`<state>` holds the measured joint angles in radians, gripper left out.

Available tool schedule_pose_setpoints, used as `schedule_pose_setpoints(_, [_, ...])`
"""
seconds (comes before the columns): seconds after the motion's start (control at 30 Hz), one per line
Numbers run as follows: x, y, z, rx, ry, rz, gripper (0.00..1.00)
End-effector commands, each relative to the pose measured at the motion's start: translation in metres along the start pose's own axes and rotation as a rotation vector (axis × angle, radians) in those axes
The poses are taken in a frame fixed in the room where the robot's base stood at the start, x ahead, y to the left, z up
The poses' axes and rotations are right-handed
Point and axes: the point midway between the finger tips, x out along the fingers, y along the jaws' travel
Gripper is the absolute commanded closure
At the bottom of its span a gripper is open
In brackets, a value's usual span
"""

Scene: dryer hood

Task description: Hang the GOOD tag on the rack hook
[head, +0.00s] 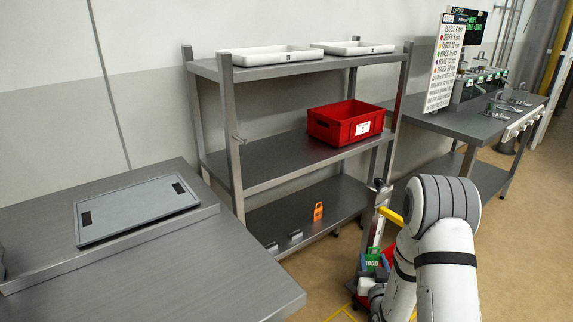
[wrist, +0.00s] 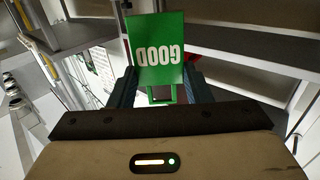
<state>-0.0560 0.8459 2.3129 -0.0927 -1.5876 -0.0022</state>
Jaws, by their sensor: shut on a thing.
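The green GOOD tag (wrist: 157,48) is between my gripper's fingers (wrist: 159,88) in the wrist view, its white lettering upside down there. My gripper is shut on it. In the head view a small green tag (head: 372,260) shows beside my arm, low in front of the rack's right end. The grey metal rack (head: 228,130) stands at the middle. A small thin hook (head: 239,139) sticks out from its front left post, with nothing seen hanging on it. The tag is apart from that hook, to its right and lower.
A red bin (head: 345,122) sits on the middle shelf and white trays (head: 270,54) on top. An orange tag (head: 318,211) stands on the bottom shelf. A grey table with a flat panel (head: 135,208) fills the left. A workbench (head: 465,122) stands at right.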

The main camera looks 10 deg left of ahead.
Motion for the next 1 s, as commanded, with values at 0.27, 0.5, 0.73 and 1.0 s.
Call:
schedule_pose_setpoints(0.27, [-0.002,-0.108,-0.150,-0.002,0.008,-0.302,0.77])
schedule_pose_setpoints(0.5, [-0.029,-0.189,-0.253,-0.002,0.006,-0.541,0.77])
schedule_pose_setpoints(0.73, [-0.055,-0.234,-0.307,-0.002,0.003,-0.681,0.77])
schedule_pose_setpoints(1.0, [-0.058,-0.248,-0.316,0.000,0.000,-0.715,0.77])
